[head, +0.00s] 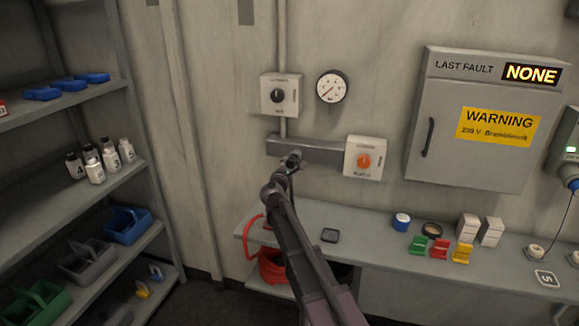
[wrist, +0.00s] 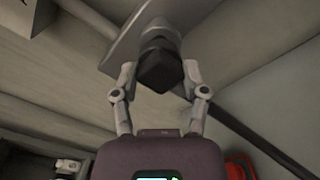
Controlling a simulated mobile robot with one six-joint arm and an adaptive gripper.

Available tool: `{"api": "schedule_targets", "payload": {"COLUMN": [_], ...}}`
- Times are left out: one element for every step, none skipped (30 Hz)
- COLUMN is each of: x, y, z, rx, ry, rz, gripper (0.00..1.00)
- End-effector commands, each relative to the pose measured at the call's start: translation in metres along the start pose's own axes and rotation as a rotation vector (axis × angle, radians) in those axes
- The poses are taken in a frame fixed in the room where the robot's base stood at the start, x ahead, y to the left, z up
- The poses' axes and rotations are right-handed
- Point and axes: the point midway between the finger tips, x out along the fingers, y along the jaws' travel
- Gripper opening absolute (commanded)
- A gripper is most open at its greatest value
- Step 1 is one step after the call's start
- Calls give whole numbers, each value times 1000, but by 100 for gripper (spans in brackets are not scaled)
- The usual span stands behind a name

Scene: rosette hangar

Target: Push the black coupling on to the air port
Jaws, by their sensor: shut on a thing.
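My gripper (wrist: 159,76) is shut on the black coupling (wrist: 158,68), one finger on each side of it in the wrist view. Just beyond the coupling is a dark grey round part, in front of a light grey block (wrist: 122,38). I cannot tell whether the coupling is on the air port or only in line with it. In the head view my gripper (head: 291,160) is at the grey wall bar (head: 318,150), near its left end. My arm and gripper hide the coupling and port there.
A switch box with an orange knob (head: 364,160) is close right of my gripper. Shelves (head: 105,185) stand left.

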Motion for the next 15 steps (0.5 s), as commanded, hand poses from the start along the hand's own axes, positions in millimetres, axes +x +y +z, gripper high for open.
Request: {"api": "schedule_targets", "payload": {"x": [1, 1, 2, 2, 2, 3, 4, 4, 4, 5, 5, 6, 6, 7, 7], "y": [0, 0, 0, 0, 0, 0, 0, 0, 0, 0, 0, 0, 0, 0, 0], "z": [0, 0, 0, 0, 0, 0, 0, 0, 0, 0, 0, 0, 0, 0, 0], "rx": [0, 0, 0, 0, 0, 0, 0, 0, 0, 0, 0, 0, 0, 0, 0], "ry": [0, 0, 0, 0, 0, 0, 0, 0, 0, 0, 0, 0, 0, 0, 0], "rz": [0, 0, 0, 0, 0, 0, 0, 0, 0, 0, 0, 0, 0, 0, 0], "gripper": [15, 15, 15, 15, 15, 15, 15, 15, 15, 15, 15, 15, 15, 15, 15]}}
